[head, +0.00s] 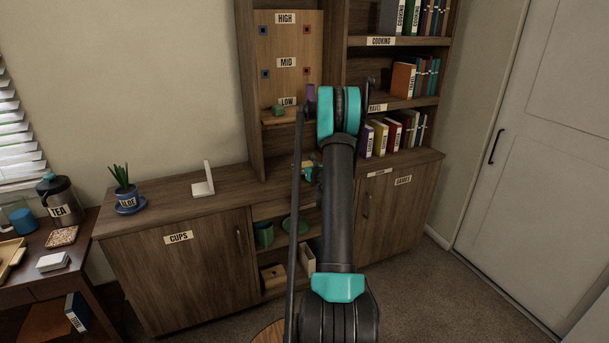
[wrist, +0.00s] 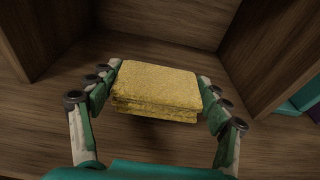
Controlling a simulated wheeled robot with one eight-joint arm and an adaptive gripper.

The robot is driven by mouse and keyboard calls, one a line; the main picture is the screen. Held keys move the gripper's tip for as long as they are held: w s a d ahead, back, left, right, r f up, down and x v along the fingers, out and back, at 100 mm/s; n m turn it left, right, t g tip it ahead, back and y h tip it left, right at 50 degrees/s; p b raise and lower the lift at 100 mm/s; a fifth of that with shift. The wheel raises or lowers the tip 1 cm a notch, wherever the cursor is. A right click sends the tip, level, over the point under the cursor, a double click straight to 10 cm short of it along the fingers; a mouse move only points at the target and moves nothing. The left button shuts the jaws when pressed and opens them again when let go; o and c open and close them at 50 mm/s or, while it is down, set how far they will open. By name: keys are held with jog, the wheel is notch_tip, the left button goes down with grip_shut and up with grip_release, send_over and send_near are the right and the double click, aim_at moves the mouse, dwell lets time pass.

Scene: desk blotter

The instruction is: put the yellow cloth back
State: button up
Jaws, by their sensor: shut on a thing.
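The yellow cloth (wrist: 157,88) is a folded, thick square pad in the wrist view. My gripper (wrist: 160,95) is shut on it, with one finger against its left side and the other against its right side. The cloth is over or on a brown wooden surface, in front of a wooden recess; I cannot tell whether it touches the wood. In the head view my arm reaches toward the wooden cabinet (head: 190,260), and the cloth is not clearly visible there.
In the wrist view, wooden side panels (wrist: 270,50) stand left and right of the recess. In the head view, a potted aloe (head: 124,190) and a white stand (head: 203,183) are on the counter. Books (head: 395,130) fill the right shelves. Green dishes (head: 265,233) sit in the lower cubbies.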

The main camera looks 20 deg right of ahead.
jog(key=shift+f, duration=2)
jog(key=shift+f, duration=0.15)
jog(key=o, duration=1.1)
